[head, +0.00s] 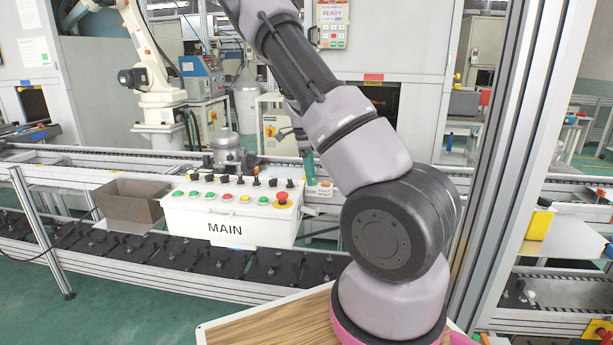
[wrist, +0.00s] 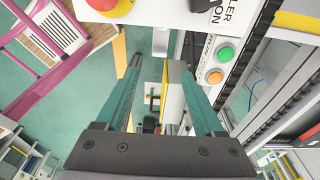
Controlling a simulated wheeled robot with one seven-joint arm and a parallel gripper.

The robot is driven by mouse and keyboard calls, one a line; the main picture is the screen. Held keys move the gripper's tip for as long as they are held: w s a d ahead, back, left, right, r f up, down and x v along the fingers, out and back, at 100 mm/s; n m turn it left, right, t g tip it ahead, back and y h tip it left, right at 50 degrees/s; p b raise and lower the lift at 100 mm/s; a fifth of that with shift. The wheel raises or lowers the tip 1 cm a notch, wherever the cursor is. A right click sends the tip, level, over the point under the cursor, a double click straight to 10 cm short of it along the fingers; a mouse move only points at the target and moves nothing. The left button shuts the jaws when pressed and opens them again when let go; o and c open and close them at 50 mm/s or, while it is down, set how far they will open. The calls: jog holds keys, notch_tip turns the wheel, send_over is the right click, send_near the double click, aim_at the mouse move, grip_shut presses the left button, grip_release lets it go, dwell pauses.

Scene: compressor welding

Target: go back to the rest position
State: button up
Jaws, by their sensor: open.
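My arm rises from the lower right of the head view, and its upper links leave the top edge. My gripper (head: 305,148) hangs behind the arm near the middle, its teal fingers partly hidden. It is above a small white button box (head: 320,191) at the right end of the MAIN control panel (head: 225,228). In the wrist view my gripper (wrist: 160,64) has two teal fingers spread wide apart, with nothing held between them. A white box with a green button (wrist: 225,54) and an orange button (wrist: 215,76) lies just right of the fingers.
A metal post (head: 520,150) rises close to the right of my arm. A white robot arm (head: 155,75) stands at the back left.

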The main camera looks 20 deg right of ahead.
jog(key=s+a+r+n+t+y, duration=0.2)
jog(key=s+a+r+n, duration=0.3)
jog(key=r, duration=0.5)
jog(key=s+a+r+n+t+y, duration=0.15)
jog(key=s+a+r+n, duration=0.3)
jog(key=r, duration=0.45)
jog(key=s+a+r+n+t, duration=0.2)
jog(key=s+r+n, duration=0.3)
jog(key=s, duration=0.4)
jog(key=s+a+r+n+t, duration=0.2)
jog(key=s+a+r+n, duration=0.2)
jog(key=s, duration=0.5)
jog(key=shift+s+r+n, duration=0.2)
jog(key=shift+r+n, duration=0.55)
jog(key=shift+n, duration=0.4)
jog(key=shift+t, duration=0.25)
jog(key=shift+c, duration=0.3)
